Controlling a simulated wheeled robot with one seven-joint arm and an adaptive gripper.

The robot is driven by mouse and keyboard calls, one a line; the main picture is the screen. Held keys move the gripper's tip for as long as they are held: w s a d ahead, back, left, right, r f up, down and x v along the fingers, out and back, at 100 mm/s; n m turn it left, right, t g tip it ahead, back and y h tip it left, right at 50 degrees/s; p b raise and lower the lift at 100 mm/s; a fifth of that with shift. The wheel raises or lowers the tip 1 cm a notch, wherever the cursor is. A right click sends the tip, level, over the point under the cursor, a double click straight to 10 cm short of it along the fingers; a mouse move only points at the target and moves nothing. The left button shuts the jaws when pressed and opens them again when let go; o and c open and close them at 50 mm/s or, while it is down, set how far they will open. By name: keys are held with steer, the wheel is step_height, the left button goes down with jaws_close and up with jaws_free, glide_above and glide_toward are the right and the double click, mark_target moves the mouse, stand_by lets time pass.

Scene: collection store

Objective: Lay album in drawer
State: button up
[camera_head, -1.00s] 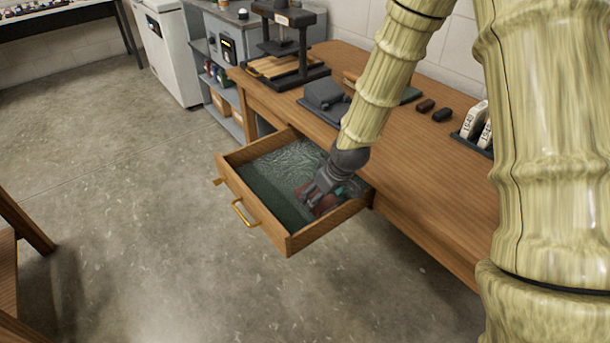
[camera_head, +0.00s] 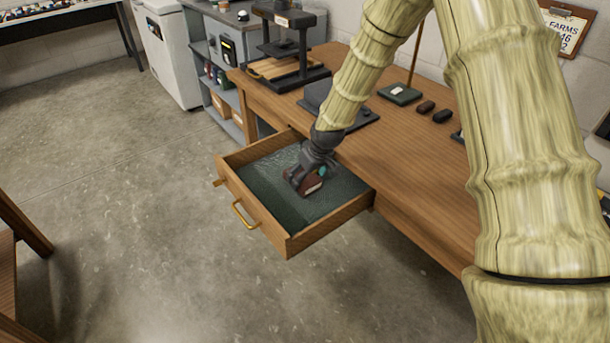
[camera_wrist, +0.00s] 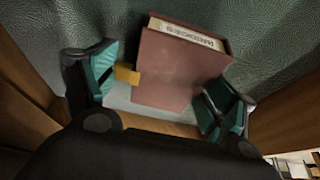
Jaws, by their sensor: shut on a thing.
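The album (camera_wrist: 175,75) is a small reddish-brown book with a pale label on its spine edge, lettered but hard to read. My gripper (camera_wrist: 160,95) is shut on it, with a green-padded finger at each side in the wrist view. In the head view my gripper (camera_head: 306,178) holds the album (camera_head: 313,186) over the open drawer (camera_head: 291,244), inside its walls. The drawer is wooden with a dark green lining and a brass handle. I cannot tell whether the album touches the lining. The gripper hides part of the album.
The drawer sticks out of a wooden desk (camera_head: 405,160). A press (camera_head: 287,50), a dark device (camera_head: 330,103) and a green-based stand (camera_head: 399,94) are on the desktop. Grey shelves (camera_head: 218,70) stand beyond it. The drawer's left part and the floor before it are clear.

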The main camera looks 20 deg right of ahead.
steer(key=shift+w+a+f, duration=0.1)
steer(key=shift+w+f, duration=0.45)
steer(key=shift+w, duration=0.15)
steer(key=shift+f, duration=0.1)
steer(key=shift+f, duration=0.1)
steer(key=o, duration=1)
steer(key=shift+r, duration=0.2)
steer(key=s+d, duration=0.1)
steer(key=s, duration=0.3)
steer(key=s+d, duration=0.2)
steer(key=s, duration=0.2)
steer(key=s+d+r, duration=0.1)
steer(key=s, duration=0.2)
steer(key=shift+s+d, duration=0.15)
steer(key=shift+s, duration=0.25)
